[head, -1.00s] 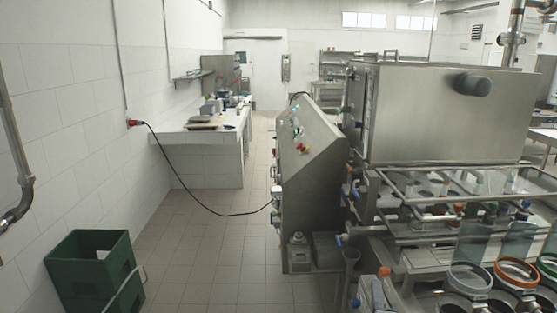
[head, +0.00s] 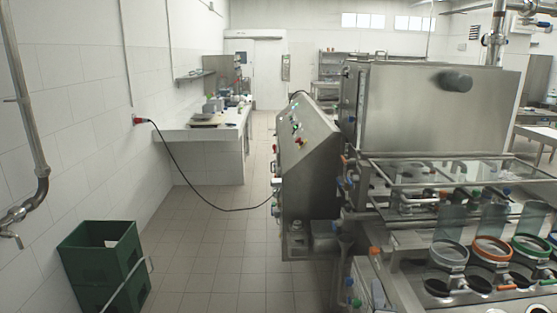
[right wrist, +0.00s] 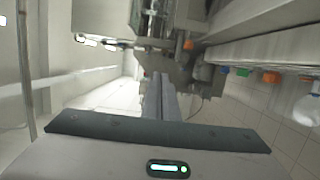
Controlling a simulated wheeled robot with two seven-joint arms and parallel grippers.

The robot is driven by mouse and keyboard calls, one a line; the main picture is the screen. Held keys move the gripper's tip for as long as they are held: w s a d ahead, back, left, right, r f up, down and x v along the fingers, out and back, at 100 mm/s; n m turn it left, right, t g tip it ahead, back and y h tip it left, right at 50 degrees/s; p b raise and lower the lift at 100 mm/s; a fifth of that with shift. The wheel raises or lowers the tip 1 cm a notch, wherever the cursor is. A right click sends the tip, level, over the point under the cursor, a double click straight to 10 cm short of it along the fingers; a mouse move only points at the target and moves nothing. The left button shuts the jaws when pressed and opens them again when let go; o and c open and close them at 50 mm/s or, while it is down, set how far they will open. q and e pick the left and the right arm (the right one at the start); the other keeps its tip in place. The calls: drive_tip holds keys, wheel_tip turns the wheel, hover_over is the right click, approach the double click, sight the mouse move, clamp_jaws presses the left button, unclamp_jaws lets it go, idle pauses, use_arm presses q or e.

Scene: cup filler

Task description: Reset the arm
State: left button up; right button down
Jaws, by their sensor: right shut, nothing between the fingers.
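My right gripper (right wrist: 158,82) shows in the right wrist view. Its two grey fingers lie side by side, shut and empty, pointing away from the dark palm edge. I cannot make out either gripper in the head view. The steel cup filler machine (head: 430,105) stands at the right of the head view, with a sloped control panel (head: 297,135) on its left side. Round cup holders with white, orange (head: 492,249) and green rims sit at its front.
Two stacked green crates (head: 100,262) stand on the floor at the lower left. A power cable (head: 190,190) runs from the wall to the machine. A tiled counter (head: 215,150) stands farther back. Wall pipes (head: 25,110) rise at the left. The tiled floor (head: 220,270) between is clear.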

wheel_tip(320, 180, down, 22)
drive_tip(key=s+a+m+g+y, duration=0.2)
drive_tip(key=g, duration=0.2)
drive_tip(key=s+f+m+g, duration=0.1)
drive_tip(key=s+f, duration=0.3)
drive_tip(key=f, duration=0.4)
drive_tip(key=s+f+m+g+y+b, duration=0.15)
drive_tip(key=s+f, duration=0.25)
drive_tip(key=f, duration=0.4)
drive_tip(key=s+f+g+p, duration=0.1)
drive_tip(key=s+f+g, duration=0.1)
drive_tip(key=s+f, duration=0.45)
drive_tip(key=s+f+m+g, duration=0.4)
drive_tip(key=s+f, duration=1.4)
drive_tip(key=s+d+f+m+g, duration=0.1)
drive_tip(key=s+f, duration=0.1)
drive_tip(key=s, duration=0.6)
drive_tip(key=s+d+f+m+g+b, duration=0.1)
drive_tip(key=s+f+m, duration=0.1)
drive_tip(key=s, duration=0.7)
drive_tip(key=s+d+f+m+g, duration=0.1)
drive_tip(key=s+f+g, duration=0.1)
drive_tip(key=s, duration=0.6)
drive_tip(key=shift+s+f+m, duration=0.2)
drive_tip(key=shift+f+m, duration=0.15)
drive_tip(key=shift+f, duration=0.5)
drive_tip(key=shift+s+d, duration=0.1)
